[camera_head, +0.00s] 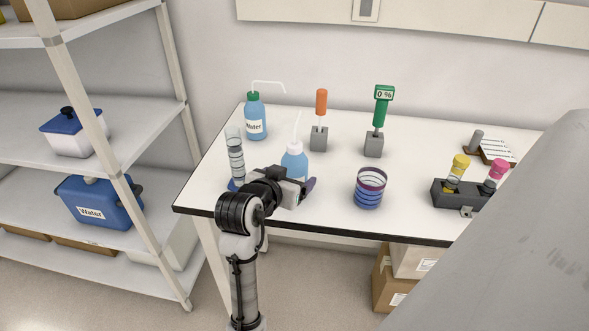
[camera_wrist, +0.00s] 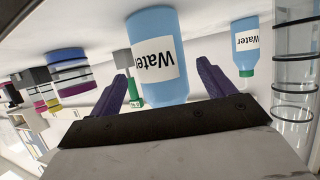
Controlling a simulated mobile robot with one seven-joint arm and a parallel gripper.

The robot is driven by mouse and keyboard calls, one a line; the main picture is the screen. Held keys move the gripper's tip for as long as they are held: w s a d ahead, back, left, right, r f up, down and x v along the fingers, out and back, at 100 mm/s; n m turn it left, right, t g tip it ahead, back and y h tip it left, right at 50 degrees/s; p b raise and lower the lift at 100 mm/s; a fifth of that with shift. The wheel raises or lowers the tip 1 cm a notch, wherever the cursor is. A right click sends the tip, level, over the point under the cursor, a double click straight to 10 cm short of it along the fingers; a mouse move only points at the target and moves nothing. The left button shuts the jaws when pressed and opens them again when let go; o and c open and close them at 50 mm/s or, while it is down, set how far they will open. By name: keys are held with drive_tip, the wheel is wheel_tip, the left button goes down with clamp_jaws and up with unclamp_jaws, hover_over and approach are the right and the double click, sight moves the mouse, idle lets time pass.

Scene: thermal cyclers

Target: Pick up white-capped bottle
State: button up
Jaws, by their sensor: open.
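The white-capped bottle (camera_head: 294,161) is light blue with a white cap and thin spout, upright near the front left of the white table. In the wrist view, which is upside down, a blue bottle (camera_wrist: 155,55) with a "Water" label stands between the two purple fingers; its top is hidden behind the gripper body. My gripper (camera_head: 299,188) is low at the table's front edge, just in front of the bottle, which hides behind it in part. In the wrist view, my gripper (camera_wrist: 162,72) is open, with no clear contact with the bottle.
A green-capped water bottle (camera_head: 256,119) stands behind left. A clear graduated cylinder (camera_head: 236,158) stands close left of my gripper. Orange (camera_head: 321,103) and green-handled (camera_head: 381,112) tools stand in grey holders behind. A striped beaker (camera_head: 370,187) is to the right, with free table between.

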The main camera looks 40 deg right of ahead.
drive_tip(key=shift+p+x, duration=0.4)
drive_tip(key=shift+x, duration=1.45)
drive_tip(key=shift+w+r, duration=0.1)
drive_tip(key=shift+r, duration=0.1)
drive_tip(key=c, duration=0.8)
drive_tip(key=shift+o, duration=0.2)
drive_tip(key=shift+r, duration=0.2)
wheel_tip(320, 180, up, 20)
drive_tip(key=shift+f+b, duration=0.1)
drive_tip(key=shift+b, duration=0.85)
